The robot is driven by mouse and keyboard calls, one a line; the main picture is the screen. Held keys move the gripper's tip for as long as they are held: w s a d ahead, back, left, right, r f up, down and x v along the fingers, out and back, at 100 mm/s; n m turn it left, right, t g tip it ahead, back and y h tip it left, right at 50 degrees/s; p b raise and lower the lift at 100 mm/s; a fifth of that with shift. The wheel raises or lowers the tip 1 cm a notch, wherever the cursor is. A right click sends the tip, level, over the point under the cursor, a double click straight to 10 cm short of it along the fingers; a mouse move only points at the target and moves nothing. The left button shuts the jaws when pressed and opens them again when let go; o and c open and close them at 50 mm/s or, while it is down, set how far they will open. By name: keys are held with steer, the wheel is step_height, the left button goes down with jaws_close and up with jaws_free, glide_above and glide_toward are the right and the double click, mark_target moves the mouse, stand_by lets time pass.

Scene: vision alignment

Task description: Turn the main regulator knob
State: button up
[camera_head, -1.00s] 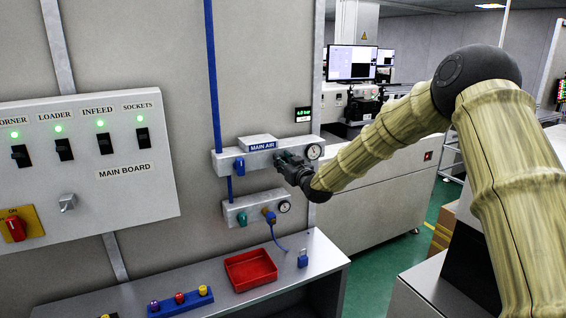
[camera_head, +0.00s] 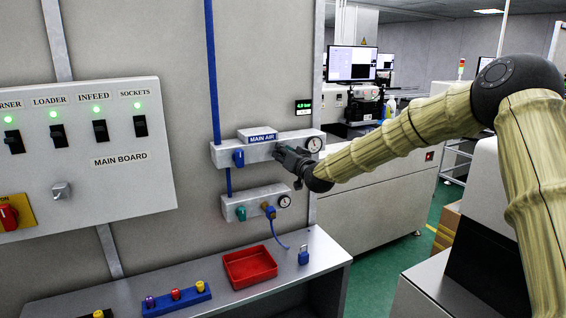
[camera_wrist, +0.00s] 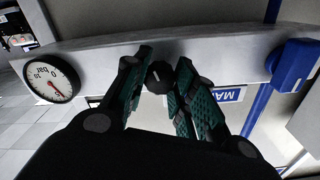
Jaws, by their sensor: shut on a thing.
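The main regulator knob (camera_wrist: 159,77) is a small black knob with a light mark, on the grey MAIN AIR block (camera_head: 226,158). My gripper (camera_wrist: 160,74) is shut on it, with a teal-padded finger at either side in the wrist view. In the head view my gripper (camera_head: 284,153) meets the block between the MAIN AIR label and the round gauge (camera_head: 314,144), and hides the knob. The gauge also shows in the wrist view (camera_wrist: 51,78), its red needle off zero. A small green readout (camera_head: 303,107) above is lit, its digits hard to read.
A blue valve handle (camera_head: 238,158) is on the block's left. A lower block (camera_head: 240,205) carries a teal knob, a brass-and-blue fitting and a gauge. A bench with a red tray (camera_head: 250,266) and a blue padlock (camera_head: 303,256) is below. The switch panel (camera_head: 100,190) is at left.

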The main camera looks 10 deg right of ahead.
steer(key=shift+f+m+b, duration=0.15)
steer(key=shift+m+b, duration=4.75)
steer(key=shift+m, duration=0.7)
steer(key=o, duration=1)
steer(key=shift+o, duration=0.2)
steer(key=shift+s, duration=0.1)
steer(key=v, duration=1.2)
steer(key=shift+d, duration=0.1)
